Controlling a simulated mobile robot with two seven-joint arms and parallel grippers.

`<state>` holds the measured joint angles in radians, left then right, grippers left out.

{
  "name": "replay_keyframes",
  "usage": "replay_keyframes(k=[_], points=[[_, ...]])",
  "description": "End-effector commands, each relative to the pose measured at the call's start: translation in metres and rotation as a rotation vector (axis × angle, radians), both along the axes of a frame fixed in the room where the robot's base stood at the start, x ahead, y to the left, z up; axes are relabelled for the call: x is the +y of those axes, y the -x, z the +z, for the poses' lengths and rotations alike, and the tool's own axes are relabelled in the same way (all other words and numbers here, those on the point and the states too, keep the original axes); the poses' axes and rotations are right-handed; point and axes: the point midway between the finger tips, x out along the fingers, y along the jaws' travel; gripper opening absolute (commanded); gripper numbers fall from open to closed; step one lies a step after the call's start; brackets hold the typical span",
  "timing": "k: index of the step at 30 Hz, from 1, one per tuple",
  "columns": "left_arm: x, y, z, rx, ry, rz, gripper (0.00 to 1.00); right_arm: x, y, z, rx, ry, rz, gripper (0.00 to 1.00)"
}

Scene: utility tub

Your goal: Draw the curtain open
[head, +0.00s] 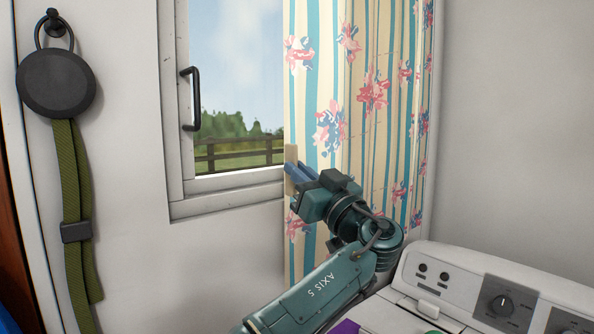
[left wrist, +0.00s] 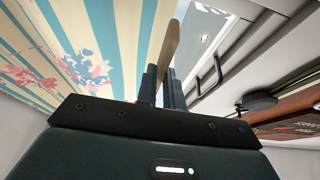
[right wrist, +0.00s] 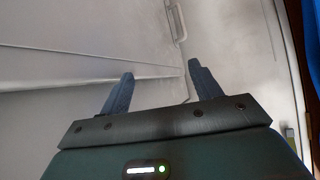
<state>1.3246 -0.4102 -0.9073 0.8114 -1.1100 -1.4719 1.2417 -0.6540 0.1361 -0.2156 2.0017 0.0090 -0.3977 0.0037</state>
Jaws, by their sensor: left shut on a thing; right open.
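The curtain (head: 330,120), cream with teal stripes and pink and blue flowers, hangs in folds over the right part of the window (head: 232,90). Its left edge hangs about straight down, and the glass left of it is bare. My left gripper (head: 298,174) is at this edge, shut on a flat tan strip (head: 290,158) there. In the left wrist view the strip (left wrist: 171,45) stands between the fingers (left wrist: 160,86), beside the striped cloth (left wrist: 90,40). My right gripper (right wrist: 160,84) is open and empty, in front of pale surfaces; it is outside the head view.
A white washing machine (head: 450,280) with a dial panel stands at the lower right, beneath my left arm. A dark round object (head: 56,84) with a green strap (head: 75,190) hangs on the left wall. The window handle (head: 192,98) sticks out on the frame.

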Motion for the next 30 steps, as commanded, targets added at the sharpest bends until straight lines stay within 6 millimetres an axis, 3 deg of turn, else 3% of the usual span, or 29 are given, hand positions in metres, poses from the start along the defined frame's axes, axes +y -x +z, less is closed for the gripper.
replay_keyframes(k=[3,4,11,20,30], points=[[0.0,0.0,0.0,-0.001,0.001,0.0,0.0,0.0,0.0,0.0,0.001,0.0,0.001,0.63],[0.0,0.0,0.0,0.0,0.001,0.0,0.11,0.0,0.001,0.0,0.002,0.0,0.001,0.63],[0.0,0.0,0.0,0.0,0.001,0.0,0.3,0.0,0.004,-0.003,0.01,0.002,0.004,0.63],[-0.002,0.003,-0.002,0.0,0.001,0.0,0.31,-0.001,0.007,-0.006,0.015,0.005,0.008,0.63],[-0.029,0.043,-0.022,-0.002,0.0,-0.002,0.31,0.003,0.004,-0.01,-0.009,0.0,0.024,0.63]])
